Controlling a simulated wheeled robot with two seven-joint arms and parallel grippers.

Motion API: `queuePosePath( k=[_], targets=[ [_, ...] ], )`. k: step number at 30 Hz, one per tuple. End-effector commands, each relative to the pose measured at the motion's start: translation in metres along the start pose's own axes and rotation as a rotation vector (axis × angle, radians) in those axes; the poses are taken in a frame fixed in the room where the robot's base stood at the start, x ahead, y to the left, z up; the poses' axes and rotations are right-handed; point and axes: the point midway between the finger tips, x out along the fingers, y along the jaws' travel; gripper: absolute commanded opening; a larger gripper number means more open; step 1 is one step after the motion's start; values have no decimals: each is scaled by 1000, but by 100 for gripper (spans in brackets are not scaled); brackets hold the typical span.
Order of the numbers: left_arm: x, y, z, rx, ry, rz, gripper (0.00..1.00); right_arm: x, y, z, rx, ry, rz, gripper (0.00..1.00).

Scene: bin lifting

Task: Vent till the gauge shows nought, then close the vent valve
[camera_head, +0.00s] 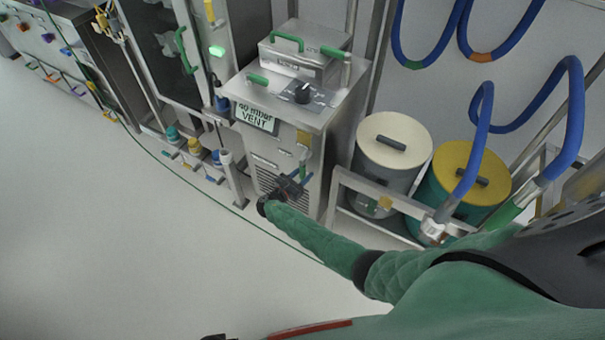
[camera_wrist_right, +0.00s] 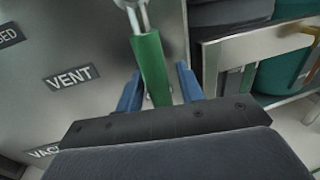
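The grey metal cabinet (camera_head: 270,165) stands at the centre of the head view. Its display (camera_head: 256,116) appears to read "40 mbar VENT". My right gripper (camera_head: 293,182) is at the cabinet's front, low on its right side. In the right wrist view, the green valve handle (camera_wrist_right: 152,68) hangs from a metal stem between the blue fingers of my right gripper (camera_wrist_right: 158,85). A gap shows between the handle and the right finger, so the gripper looks open around it. A "VENT" label (camera_wrist_right: 70,77) is left of the handle, between two partly cut-off labels. My left gripper is not seen.
A grey drum (camera_head: 390,150) and a yellow-lidded drum (camera_head: 468,178) stand behind a metal rail right of the cabinet. Blue hoses (camera_head: 480,105) hang above them. Capped fittings (camera_head: 195,147) stand left of the cabinet. The floor (camera_head: 110,240) in front is open, crossed by a thin green line.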

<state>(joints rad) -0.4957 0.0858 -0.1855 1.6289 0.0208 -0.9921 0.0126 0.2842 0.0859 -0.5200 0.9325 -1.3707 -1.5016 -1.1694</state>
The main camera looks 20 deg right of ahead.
Motion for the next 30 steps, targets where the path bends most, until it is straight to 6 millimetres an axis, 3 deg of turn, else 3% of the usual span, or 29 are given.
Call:
queuePosePath(
  k=[9,14,21,30],
  targets=[
    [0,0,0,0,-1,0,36,0,1,1,3,-1,1,42],
    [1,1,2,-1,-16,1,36,-13,1,-1,4,0,1,42],
    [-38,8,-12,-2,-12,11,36,-49,1,-2,4,0,1,42],
    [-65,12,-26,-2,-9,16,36,-76,1,1,3,0,0,42]
  ],
)
